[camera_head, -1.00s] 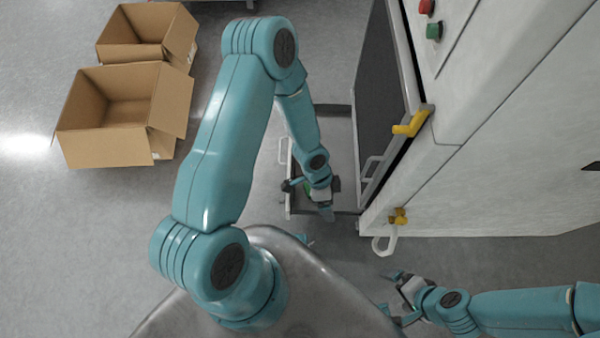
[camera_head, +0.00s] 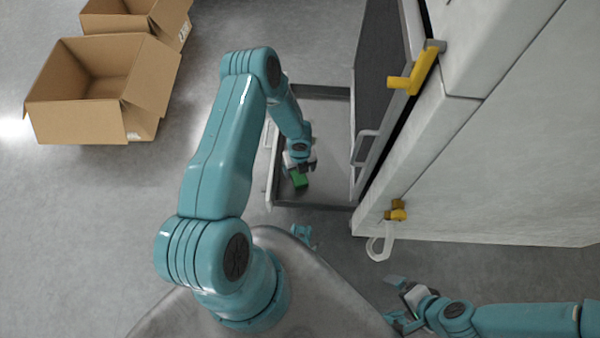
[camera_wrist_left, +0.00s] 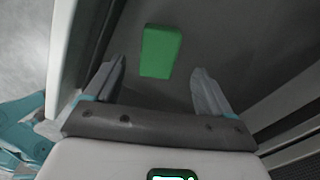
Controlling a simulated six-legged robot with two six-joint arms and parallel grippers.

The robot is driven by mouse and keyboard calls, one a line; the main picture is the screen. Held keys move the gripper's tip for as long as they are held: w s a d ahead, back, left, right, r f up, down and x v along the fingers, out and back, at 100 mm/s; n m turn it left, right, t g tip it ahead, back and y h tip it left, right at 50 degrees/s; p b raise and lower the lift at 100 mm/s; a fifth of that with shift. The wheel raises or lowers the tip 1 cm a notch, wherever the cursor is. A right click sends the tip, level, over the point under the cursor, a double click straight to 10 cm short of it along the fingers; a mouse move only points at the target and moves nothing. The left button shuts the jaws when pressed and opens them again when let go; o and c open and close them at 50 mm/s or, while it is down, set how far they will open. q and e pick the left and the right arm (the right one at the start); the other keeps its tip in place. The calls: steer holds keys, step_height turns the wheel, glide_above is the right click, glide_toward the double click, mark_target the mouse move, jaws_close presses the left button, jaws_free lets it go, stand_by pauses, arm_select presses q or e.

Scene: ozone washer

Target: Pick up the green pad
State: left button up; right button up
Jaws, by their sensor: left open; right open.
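The green pad (camera_head: 299,181) lies in the grey tray-like drawer (camera_head: 318,194) of the machine. My left gripper (camera_head: 300,169) is over the tray, right beside the pad in the head view. In the left wrist view the green pad (camera_wrist_left: 160,51) lies on the dark tray floor. It shows ahead of and between the open fingers of my left gripper (camera_wrist_left: 155,85), with nothing held. My right gripper (camera_head: 396,300) is open and empty at the lower right, away from the tray.
The white machine (camera_head: 480,170) with yellow latches (camera_head: 417,68) stands to the right of the tray. Its dark door panel (camera_head: 378,75) edges the tray. Two open cardboard boxes (camera_head: 98,90) sit on the floor at upper left. Grey floor between boxes and tray is clear.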

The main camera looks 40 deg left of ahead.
arm_select(q)
step_height(320, 180, down, 6)
steer(key=b, duration=0.2)
steer(key=shift+s+b, duration=0.1)
steer(key=shift+b, duration=0.2)
steer(key=shift+r, duration=0.1)
steer(key=c, duration=1.1)
step_height(320, 180, up, 20)
steer(key=p, duration=0.8)
